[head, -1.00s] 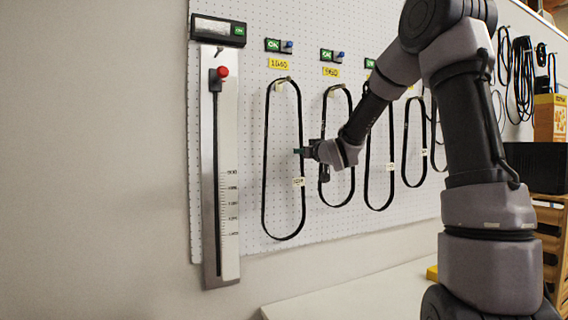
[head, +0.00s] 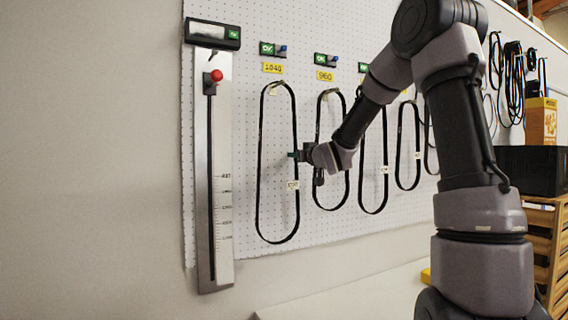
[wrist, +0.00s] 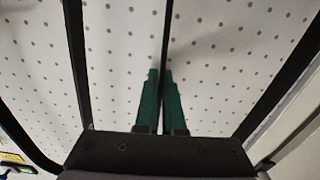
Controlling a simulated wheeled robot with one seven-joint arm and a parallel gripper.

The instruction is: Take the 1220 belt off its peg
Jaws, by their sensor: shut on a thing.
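The leftmost black belt (head: 260,150) hangs as a long loop from its peg under a yellow label that seems to read 1040. A small white tag (head: 293,185) sits on its right strand; its number is too blurred to read surely. I cannot confirm which belt is the 1220. My gripper (head: 295,155) is at that right strand, about halfway down the loop. In the wrist view the green fingers (wrist: 161,100) are shut on a black belt strand (wrist: 167,35), which runs up from between them. The belt's top is still over its peg (head: 273,90).
More belts hang to the right, the nearest one (head: 318,135) close behind my wrist. A length gauge (head: 225,170) with a red knob (head: 216,76) stands left on the white pegboard (head: 340,220). A black bin (head: 535,170) is at right. Below is a pale surface (head: 350,295).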

